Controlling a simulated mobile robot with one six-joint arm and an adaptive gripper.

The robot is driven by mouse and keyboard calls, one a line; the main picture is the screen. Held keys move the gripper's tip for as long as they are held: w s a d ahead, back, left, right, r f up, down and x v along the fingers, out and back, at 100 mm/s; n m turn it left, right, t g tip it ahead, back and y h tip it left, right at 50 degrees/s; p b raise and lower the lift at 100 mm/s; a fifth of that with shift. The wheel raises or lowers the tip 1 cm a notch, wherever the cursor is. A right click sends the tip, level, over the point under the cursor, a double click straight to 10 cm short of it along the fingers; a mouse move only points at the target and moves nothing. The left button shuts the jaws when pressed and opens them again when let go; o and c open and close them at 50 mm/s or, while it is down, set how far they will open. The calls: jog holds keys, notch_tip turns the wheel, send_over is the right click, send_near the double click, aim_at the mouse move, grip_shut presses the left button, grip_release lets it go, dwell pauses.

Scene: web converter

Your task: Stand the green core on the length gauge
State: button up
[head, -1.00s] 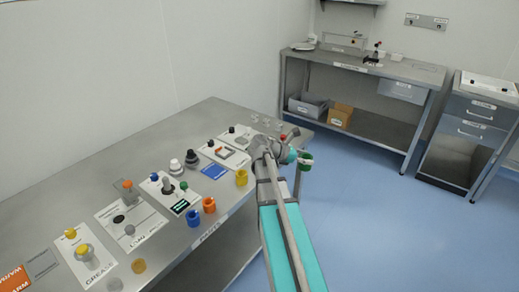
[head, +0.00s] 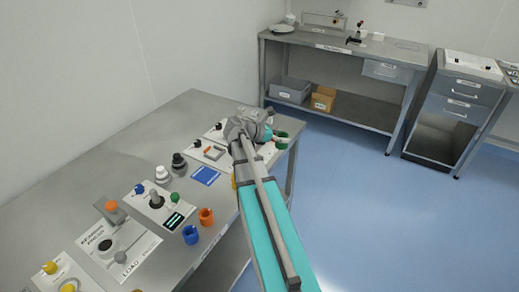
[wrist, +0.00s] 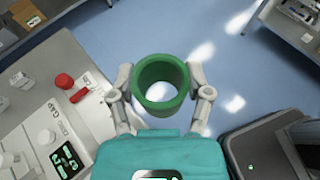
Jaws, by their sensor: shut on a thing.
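The green core (wrist: 160,108) is a short hollow ring, seen end-on in the wrist view. My gripper (wrist: 160,82) is shut on it, one finger on each side. In the head view the green core (head: 282,141) is at the end of my arm, by the right edge of the near bench. I cannot tell from the labels which device is the length gauge.
The near bench (head: 70,196) carries a device with a dark screen (head: 174,221), a blue cup (head: 190,235), an orange cup (head: 206,216), a blue pad (head: 205,175) and white and black knobs. A second bench (head: 340,50) stands behind, with open blue floor between.

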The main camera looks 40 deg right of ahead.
jog(key=shift+w+a, duration=0.1)
jog(key=shift+w, duration=0.1)
dwell(0.3)
jog(key=shift+w+a+r+n+t, duration=0.1)
jog(key=shift+a+n+t, duration=0.65)
jog(key=shift+n+t, duration=0.2)
jog(key=shift+w+a+r+n+t+h, duration=0.1)
jog(key=shift+w+a+n+t+h, duration=0.15)
jog(key=shift+a+n+t, duration=0.3)
jog(key=shift+w+a+n+t+h, duration=0.15)
jog(key=shift+w+a+n+t, duration=0.2)
jog(key=shift+t, duration=0.35)
jog(key=shift+d, duration=0.15)
jog(key=w+d+f+b, duration=0.2)
jog(key=w+f+b, duration=0.1)
jog(key=w+d+f+b, duration=0.2)
jog(key=w+f, duration=0.1)
jog(key=w, duration=0.1)
jog(key=w+d+f+b, duration=0.2)
jog(key=w+f+b, duration=0.1)
jog(key=w, duration=0.1)
jog(key=shift+w+d+b, duration=0.1)
jog(key=shift+d+b, duration=0.15)
jog(key=shift+b, duration=0.1)
jog(key=shift+f, duration=0.1)
